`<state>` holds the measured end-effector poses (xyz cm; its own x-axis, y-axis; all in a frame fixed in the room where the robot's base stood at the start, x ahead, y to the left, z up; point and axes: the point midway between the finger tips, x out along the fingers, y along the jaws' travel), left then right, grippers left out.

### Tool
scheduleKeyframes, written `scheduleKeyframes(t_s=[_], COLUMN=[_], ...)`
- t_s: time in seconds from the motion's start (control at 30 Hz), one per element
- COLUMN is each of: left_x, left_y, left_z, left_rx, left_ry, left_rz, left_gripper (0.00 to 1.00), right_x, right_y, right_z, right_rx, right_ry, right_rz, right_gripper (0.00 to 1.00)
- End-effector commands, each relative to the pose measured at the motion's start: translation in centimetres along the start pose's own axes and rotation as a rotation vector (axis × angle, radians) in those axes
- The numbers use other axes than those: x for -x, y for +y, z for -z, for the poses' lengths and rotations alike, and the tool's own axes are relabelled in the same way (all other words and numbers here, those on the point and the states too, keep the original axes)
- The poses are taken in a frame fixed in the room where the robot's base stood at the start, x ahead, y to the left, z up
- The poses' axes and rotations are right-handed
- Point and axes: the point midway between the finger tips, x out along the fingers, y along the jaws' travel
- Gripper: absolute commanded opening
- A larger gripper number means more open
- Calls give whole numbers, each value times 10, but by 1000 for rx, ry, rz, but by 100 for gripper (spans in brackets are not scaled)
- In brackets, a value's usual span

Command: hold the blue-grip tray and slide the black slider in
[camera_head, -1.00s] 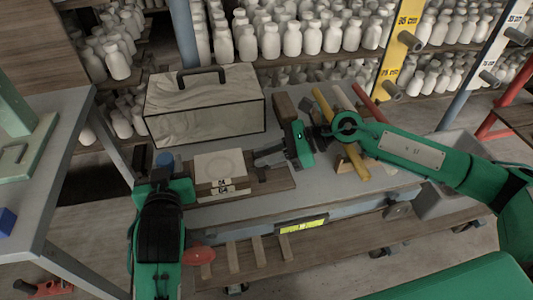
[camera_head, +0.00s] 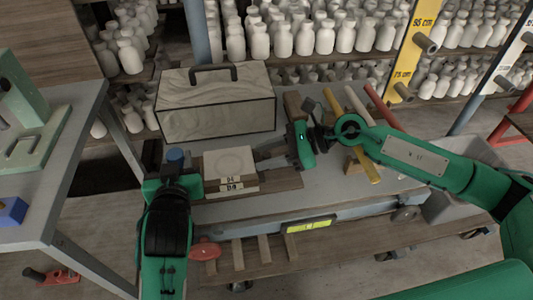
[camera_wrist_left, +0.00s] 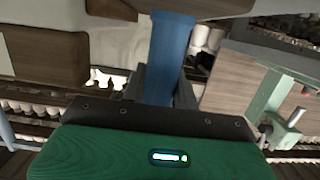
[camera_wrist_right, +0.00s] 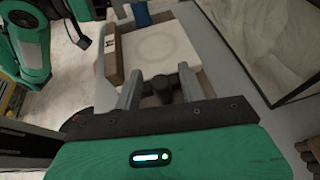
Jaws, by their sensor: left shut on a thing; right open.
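The tray has a blue grip (camera_head: 176,158) at its left end and a pale block with a round mark (camera_head: 231,160) on it. My left gripper (camera_wrist_left: 163,85) is shut on the blue grip (camera_wrist_left: 170,55). In the right wrist view, a dark knob-like piece (camera_wrist_right: 165,91), apparently the black slider, lies between the fingers of my right gripper (camera_wrist_right: 158,80) at the near end of the pale block. My right gripper is open around this piece, at the right of the tray in the head view (camera_head: 264,160). How far in the slider sits cannot be told.
A large box with a black handle (camera_head: 217,105) stands close behind the tray. Yellow, pale and red bars (camera_head: 382,110) lie to the right, behind my right arm. A second table (camera_head: 60,180) is at the left. Shelves of white bottles stand behind.

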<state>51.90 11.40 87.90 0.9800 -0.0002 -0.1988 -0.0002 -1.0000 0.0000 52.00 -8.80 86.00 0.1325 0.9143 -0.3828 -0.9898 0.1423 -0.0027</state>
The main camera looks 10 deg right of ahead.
Motion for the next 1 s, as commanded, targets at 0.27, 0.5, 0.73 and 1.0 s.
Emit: scheduleKeyframes(t_s=[0.27,0.5,0.73,1.0], left_x=[0,0,0,0], left_y=[0,0,0,0], left_z=[0,0,0,0], left_rx=[0,0,0,0], left_ry=[-1,-1,-1,0], left_rz=[0,0,0,0], left_gripper=[0,0,0,0], right_x=[49,95,115,116], right_y=[-1,0,0,0], right_z=[2,1,1,0], right_rx=[-3,-2,-1,0], right_ry=[4,3,1,0], right_rz=[4,2,-1,-1], right_gripper=[41,41,41,41])
